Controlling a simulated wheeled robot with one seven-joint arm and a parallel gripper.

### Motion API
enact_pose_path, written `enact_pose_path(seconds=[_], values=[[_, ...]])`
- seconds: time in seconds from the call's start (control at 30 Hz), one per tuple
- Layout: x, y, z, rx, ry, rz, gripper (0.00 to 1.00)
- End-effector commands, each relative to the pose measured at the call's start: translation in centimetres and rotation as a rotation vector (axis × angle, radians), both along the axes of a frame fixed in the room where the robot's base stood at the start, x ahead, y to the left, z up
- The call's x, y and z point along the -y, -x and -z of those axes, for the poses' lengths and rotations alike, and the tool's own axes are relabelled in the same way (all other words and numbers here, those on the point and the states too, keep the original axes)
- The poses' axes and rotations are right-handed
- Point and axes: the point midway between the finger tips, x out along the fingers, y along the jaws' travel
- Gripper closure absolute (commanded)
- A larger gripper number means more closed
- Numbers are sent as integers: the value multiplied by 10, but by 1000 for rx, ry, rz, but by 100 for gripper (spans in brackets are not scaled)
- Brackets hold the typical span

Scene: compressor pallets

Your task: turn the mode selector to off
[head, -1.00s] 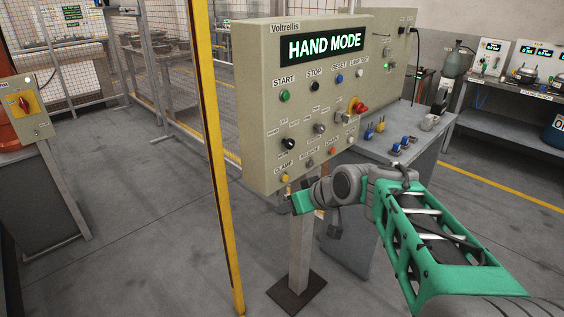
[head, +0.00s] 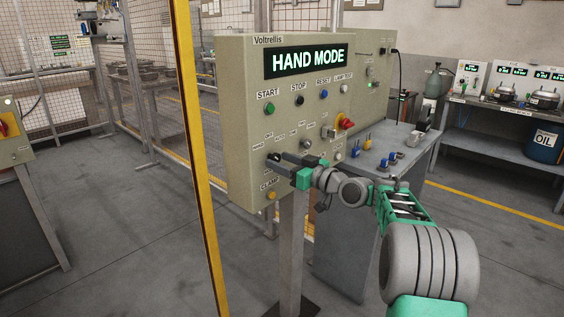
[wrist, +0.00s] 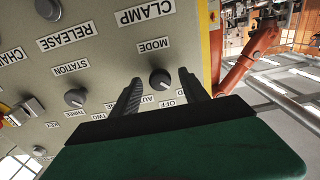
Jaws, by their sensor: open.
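The mode selector is a round dark knob (wrist: 160,78) on the beige control panel (head: 240,110). In the wrist view, the panel appears upside down, with HAND, OFF and AUTO labels partly hidden by my fingers. The knob's pointer is too small to read surely, but the panel display (head: 307,62) reads HAND MODE. My gripper (head: 279,160) is open at the panel's lower left. In the wrist view, its two dark fingers stand on either side of the knob, with gaps showing. I cannot tell whether they touch the panel.
Close by are the station knob (wrist: 75,98), the clamp button (head: 271,195) and a red switch (head: 346,122). A yellow post (head: 197,160) stands left of the panel. A grey table (head: 400,175) with small blue parts is to the right. The floor in front is open.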

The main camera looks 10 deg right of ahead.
Motion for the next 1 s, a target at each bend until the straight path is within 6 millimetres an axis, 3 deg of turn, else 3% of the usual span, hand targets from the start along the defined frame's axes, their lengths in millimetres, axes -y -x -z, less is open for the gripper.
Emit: enact_pose_path(seconds=[0.13, 0.73, 1.0], values=[[0, 0, 0, 0, 0, 0, 49], [0, 1, 0, -1, 1, -1, 98], [0, 1, 0, -3, -2, -1, 100]])
